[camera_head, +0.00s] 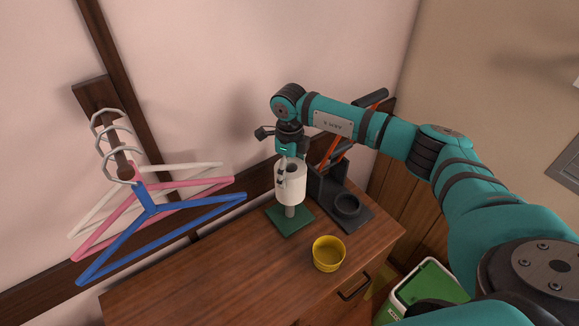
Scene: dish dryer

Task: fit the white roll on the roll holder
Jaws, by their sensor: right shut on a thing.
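The white roll (290,190) is upright, with its hole facing up. My right gripper (284,174) is shut on the wall of the roll from above, at its left rim. The roll holder (281,222) has a green square base on the cabinet top and a grey post. The lower part of the post shows straight below the roll, and the roll's bottom is apart from the base. The roll hides the upper post, so I cannot tell how far the post is inside it. My left gripper is not in view.
A yellow bowl (328,254) stands on the wooden cabinet (220,275) in front of the holder. A dark stand (361,216) with a round cup is close on the right. A blue hanger (150,212) and others hang at left. A green-and-white bin (428,285) is at lower right.

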